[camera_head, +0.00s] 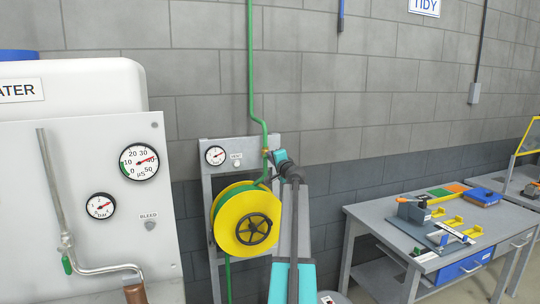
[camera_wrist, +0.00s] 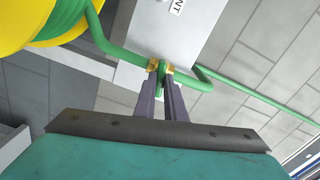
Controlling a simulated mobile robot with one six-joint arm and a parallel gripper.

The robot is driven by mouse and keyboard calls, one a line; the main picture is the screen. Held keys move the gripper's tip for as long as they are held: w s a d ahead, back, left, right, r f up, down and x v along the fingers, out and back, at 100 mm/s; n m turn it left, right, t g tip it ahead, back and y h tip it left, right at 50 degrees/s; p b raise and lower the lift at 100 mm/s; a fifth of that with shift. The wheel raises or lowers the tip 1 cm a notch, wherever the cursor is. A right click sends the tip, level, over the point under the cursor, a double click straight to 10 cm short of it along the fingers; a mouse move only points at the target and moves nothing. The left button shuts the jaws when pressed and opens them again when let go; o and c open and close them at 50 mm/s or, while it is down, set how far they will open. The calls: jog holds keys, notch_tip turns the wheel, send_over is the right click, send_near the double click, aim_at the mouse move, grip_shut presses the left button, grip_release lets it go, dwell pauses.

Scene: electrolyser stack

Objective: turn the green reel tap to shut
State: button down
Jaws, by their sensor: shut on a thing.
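The reel tap shows as a small brass fitting (camera_head: 266,152) on the green pipe above the yellow reel (camera_head: 228,228). In the wrist view brass parts of the tap (camera_wrist: 152,65) show on both sides of a green handle (camera_wrist: 161,72). My gripper (camera_wrist: 162,88) has its two dark fingers shut on this green handle. In the head view my gripper (camera_head: 270,160) is at the tap, reaching in from the right. The gripper covers the handle there, so its exact angle cannot be told.
A green pipe (camera_head: 251,60) runs up the grey wall. A panel (camera_head: 206,147) with a small gauge stands behind the tap. A white water unit (camera_head: 70,220) with gauges and a pipe is at left. A workbench (camera_head: 360,222) with tools stands at right.

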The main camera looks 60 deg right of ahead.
jog(key=shift+m+p, duration=1.05)
jog(key=shift+m, duration=0.35)
jog(key=c, duration=1.7)
grip_release()
jog(key=shift+b+v, duration=0.85)
jog(key=shift+v, duration=2.7)
jog(key=shift+f, duration=0.1)
